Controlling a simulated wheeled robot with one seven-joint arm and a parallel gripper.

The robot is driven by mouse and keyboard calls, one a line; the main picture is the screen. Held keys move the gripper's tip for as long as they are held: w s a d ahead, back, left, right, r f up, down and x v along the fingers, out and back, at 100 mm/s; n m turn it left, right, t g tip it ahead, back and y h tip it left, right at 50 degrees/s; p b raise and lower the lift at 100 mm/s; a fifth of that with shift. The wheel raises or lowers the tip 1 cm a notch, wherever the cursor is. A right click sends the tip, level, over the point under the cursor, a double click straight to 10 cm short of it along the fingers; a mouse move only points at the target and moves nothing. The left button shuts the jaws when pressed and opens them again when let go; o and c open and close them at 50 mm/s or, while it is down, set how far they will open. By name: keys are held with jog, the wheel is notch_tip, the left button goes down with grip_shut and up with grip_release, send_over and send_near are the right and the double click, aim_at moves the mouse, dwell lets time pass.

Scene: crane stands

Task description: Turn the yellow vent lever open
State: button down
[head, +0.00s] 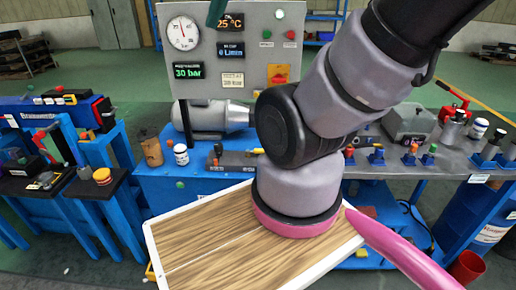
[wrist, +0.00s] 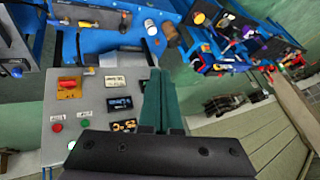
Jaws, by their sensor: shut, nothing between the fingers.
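The small yellow lever (head: 254,152) sits on a dark valve block (head: 232,161) on the blue bench, left of my arm's black joint. Its details are too small to read, and part of the block is hidden behind my arm. In the wrist view, a small yellow bar (wrist: 88,23) on a dark block near the top left appears to be the same lever. My gripper's green fingers (wrist: 159,80) are shut and empty beside the gauge panel. Their tip (head: 216,12) shows at the top edge of the head view, well above and apart from the lever.
The grey gauge panel (head: 230,50) stands behind the lever, with a grey cylinder (head: 222,116) below it. A brown can (head: 152,151) and a white jar (head: 181,154) stand left. A wood-topped board (head: 205,232) lies in front. More benches stand left and right.

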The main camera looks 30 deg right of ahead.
jog(key=w+d+f+m+g+h, duration=0.1)
jog(key=w+d+f, duration=0.25)
jog(key=w, duration=0.35)
jog(key=w+d+f+h, duration=0.1)
jog(key=w+d+f, duration=0.1)
jog(key=w+d, duration=0.3)
jog(key=m+g+h, duration=0.1)
jog(key=g, duration=0.1)
send_over(256, 152)
jog(key=w+a, duration=0.1)
jog(key=a, duration=0.2)
notch_tip(256, 152, down, 24)
jog(key=shift+m+g+h, duration=0.3)
jog(key=shift+g+h, duration=0.1)
jog(key=shift+h, duration=0.1)
jog(key=s+d+x, duration=0.1)
jog(key=x, duration=0.8)
jog(key=s+d+x, duration=0.1)
jog(key=x, duration=0.8)
jog(key=s+d+x, duration=0.1)
jog(key=s+x, duration=0.1)
jog(key=x, duration=0.8)
jog(key=shift+s+f, duration=0.1)
jog(key=shift+f, duration=0.3)
jog(key=shift+s+a, duration=0.65)
jog(key=shift+s, duration=0.25)
jog(key=shift+s+a, duration=0.45)
jog(key=shift+s, duration=0.3)
